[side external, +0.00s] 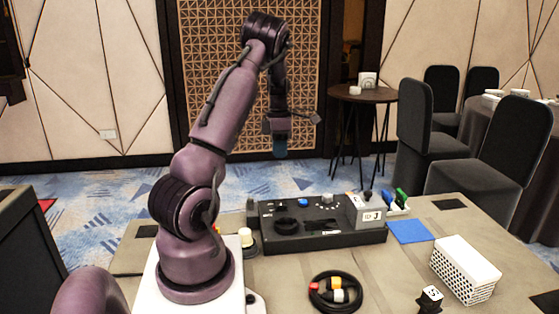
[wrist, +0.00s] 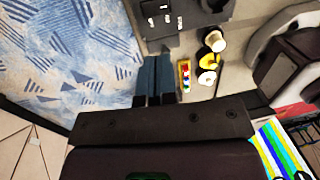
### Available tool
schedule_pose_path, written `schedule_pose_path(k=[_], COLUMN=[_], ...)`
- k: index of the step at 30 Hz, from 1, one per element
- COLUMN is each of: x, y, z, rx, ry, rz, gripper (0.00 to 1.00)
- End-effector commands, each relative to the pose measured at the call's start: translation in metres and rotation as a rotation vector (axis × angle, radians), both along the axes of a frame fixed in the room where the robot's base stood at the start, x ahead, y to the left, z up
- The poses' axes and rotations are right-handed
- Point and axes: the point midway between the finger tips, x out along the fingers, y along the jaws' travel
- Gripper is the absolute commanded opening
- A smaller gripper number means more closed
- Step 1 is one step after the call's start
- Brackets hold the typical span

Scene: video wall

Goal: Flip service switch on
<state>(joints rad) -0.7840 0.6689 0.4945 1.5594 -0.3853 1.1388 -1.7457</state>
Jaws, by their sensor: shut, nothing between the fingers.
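A black control panel (side external: 345,240) lies on the table, with a blue button (side external: 303,202), a round dark dial (side external: 286,225) and small knobs on top. A grey box (side external: 366,214) with a white label and a dark knob (side external: 368,196) stands at its right end. I cannot tell which of these is the service switch. My gripper (side external: 280,150) hangs pointing down, well above and behind the panel, touching nothing. Its blue-grey fingers also show in the wrist view (wrist: 154,82), together and empty. In the wrist view, part of a dark panel (wrist: 158,22) with small white toggles shows at the top.
A coiled black cable (side external: 322,303) with coloured plugs lies in front of the panel. A white perforated basket (side external: 466,272) and a small black block (side external: 430,299) stand at right. A blue mat (side external: 408,231) lies beside the panel. Green and blue handled items (side external: 400,197) stand behind.

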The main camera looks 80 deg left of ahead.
Motion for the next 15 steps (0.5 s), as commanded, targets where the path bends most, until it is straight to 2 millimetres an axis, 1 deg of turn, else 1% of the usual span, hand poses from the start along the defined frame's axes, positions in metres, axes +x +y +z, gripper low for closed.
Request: schedule_pose_path(k=[2,10,13,15], x=[0.000,0.000,0.000,-0.001], y=[-0.005,-0.005,-0.006,-0.008], z=[0.000,-0.003,-0.011,-0.023], rx=[-0.023,-0.022,-0.022,-0.025], ry=[0.000,0.001,0.002,0.003], rz=[0.000,0.001,0.001,0.002], gripper=[0.00,0.00,0.00,0.00])
